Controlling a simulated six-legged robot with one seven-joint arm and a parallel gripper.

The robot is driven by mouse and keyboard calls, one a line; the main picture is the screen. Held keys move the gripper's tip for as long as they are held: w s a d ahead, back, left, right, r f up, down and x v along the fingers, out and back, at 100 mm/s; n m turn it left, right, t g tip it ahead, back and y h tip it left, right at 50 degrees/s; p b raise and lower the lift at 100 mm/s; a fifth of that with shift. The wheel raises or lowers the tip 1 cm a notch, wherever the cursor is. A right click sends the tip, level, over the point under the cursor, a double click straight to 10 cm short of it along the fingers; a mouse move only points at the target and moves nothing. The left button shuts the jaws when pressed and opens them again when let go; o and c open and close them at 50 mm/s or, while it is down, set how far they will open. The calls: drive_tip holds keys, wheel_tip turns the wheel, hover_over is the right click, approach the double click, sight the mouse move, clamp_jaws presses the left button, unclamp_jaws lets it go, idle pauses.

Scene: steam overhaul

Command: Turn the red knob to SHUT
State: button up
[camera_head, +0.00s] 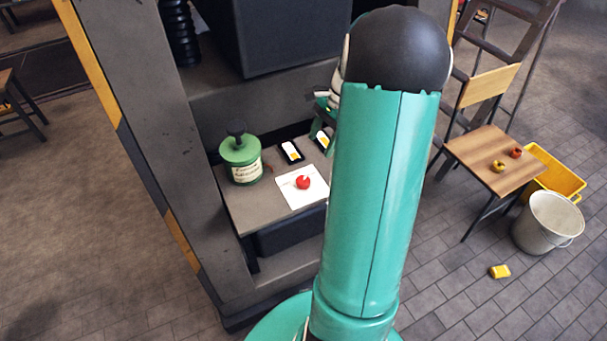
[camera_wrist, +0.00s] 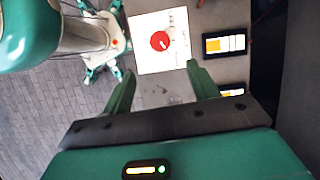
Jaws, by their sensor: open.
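The red knob (camera_head: 303,182) sits on a white square plate (camera_head: 291,199) with small markings, on a shelf inside a dark grey frame. In the wrist view the red knob (camera_wrist: 160,41) shows a pale pointer mark, on the white plate (camera_wrist: 145,64); the lettering is too small to read. My gripper (camera_wrist: 158,80) is open, its two green fingers apart and empty, with the knob beyond the fingertips and not touched. In the head view my gripper (camera_head: 322,120) is partly hidden behind my green arm.
A green canister (camera_head: 240,160) with a black top stands left of the plate. Two dark gauge panels lie behind it, one here (camera_head: 290,152). At right are a wooden chair (camera_head: 492,160) with small items, a yellow crate (camera_head: 553,172) and a bucket (camera_head: 548,222).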

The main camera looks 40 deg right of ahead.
sight(304, 179)
drive_tip(key=x, duration=1.3)
drive_tip(key=c, duration=1)
